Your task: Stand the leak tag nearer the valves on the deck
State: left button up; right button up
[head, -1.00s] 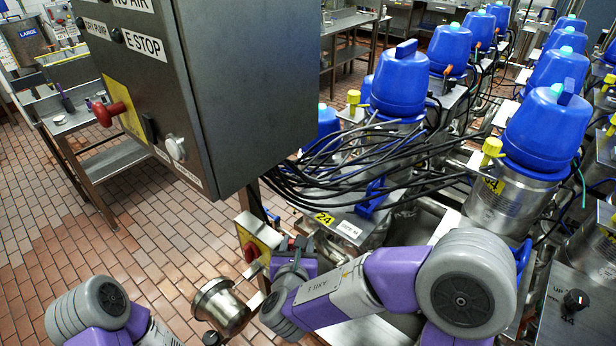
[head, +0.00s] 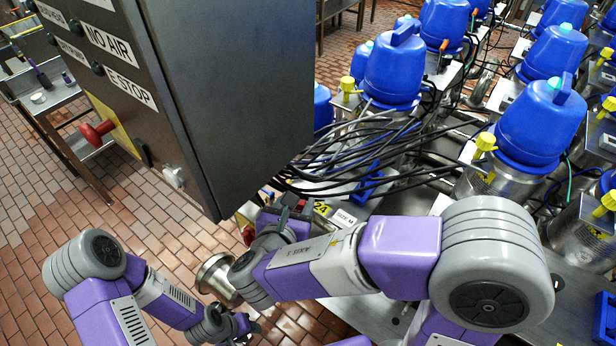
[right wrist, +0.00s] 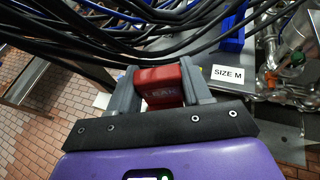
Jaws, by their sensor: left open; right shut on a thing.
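My right gripper (right wrist: 160,88) is shut on a red block-shaped leak tag (right wrist: 160,84), with part of its white lettering showing in the right wrist view. In the head view the right forearm reaches left below the cabinet, and the tag is not clearly seen there. My left gripper (head: 240,328) is open at the lower middle of the head view, below and left of the right one, with nothing seen in it. The grey metal deck (right wrist: 278,125) carries a SIZE M label (right wrist: 228,73), right of the held tag in the wrist view. Blue-topped valves (head: 393,72) stand behind.
A dark control cabinet (head: 235,90) hangs over the left of the work area. Black cables (head: 350,150) cross in front of the valves, close above the held tag in the wrist view. A blue piece (head: 372,182) sits near the label. A round metal fitting (head: 215,278) is between my arms.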

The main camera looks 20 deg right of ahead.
jog(key=w+d, duration=0.1)
jog(key=w, duration=0.2)
jog(key=w+d, duration=0.2)
jog(key=w, duration=0.1)
jog(key=w+d, duration=0.2)
jog(key=w, duration=0.1)
jog(key=shift+w+d, duration=0.1)
jog(key=shift+w, duration=0.05)
jog(key=shift+f, duration=1.8)
jog(key=shift+f, duration=0.1)
jog(key=o, duration=1)
jog(key=shift+r, duration=0.25)
jog(key=v, duration=1.2)
jog(key=shift+f, duration=0.15)
